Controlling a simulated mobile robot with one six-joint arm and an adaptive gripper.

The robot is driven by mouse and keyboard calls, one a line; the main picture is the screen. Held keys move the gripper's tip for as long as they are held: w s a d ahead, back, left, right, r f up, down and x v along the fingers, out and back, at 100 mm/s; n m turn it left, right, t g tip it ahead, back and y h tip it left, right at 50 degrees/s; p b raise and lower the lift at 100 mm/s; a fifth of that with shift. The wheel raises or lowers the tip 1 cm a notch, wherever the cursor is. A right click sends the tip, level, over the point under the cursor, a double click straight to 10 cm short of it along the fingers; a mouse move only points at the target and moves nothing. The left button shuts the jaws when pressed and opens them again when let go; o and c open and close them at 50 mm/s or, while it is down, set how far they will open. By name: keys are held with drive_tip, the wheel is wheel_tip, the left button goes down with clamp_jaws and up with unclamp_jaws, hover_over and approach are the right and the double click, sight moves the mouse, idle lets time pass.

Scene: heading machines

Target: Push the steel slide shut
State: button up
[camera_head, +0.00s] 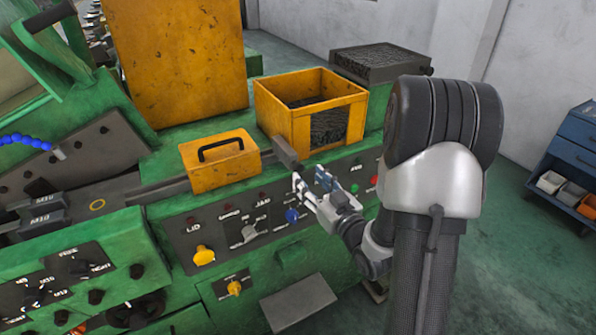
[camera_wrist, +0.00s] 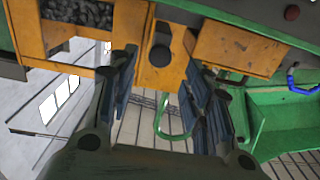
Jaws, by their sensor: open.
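The steel slide seems to be the dark grey bar (camera_head: 286,152) sticking out between the open orange bin and the orange lid box. Its dark end (camera_wrist: 161,54) shows in the wrist view in front of an orange bracket. My gripper (camera_head: 310,184) is open and empty, just in front of and below the bar in the head view. In the wrist view my gripper (camera_wrist: 161,70) has one finger on each side of the bar's end. I cannot tell whether either finger touches it. How far the slide stands out is unclear.
The orange bin (camera_head: 291,127) holds dark pieces. The orange lid box (camera_head: 226,177) has a black handle. Below them is a control panel (camera_head: 237,240) with knobs and buttons close to my gripper. A blue rack (camera_head: 574,155) stands right; the floor before it is clear.

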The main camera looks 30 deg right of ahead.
sight(300, 169)
drive_tip(key=w, duration=0.7)
drive_tip(key=shift+a, duration=0.1)
drive_tip(key=shift+c, duration=0.4)
clamp_jaws()
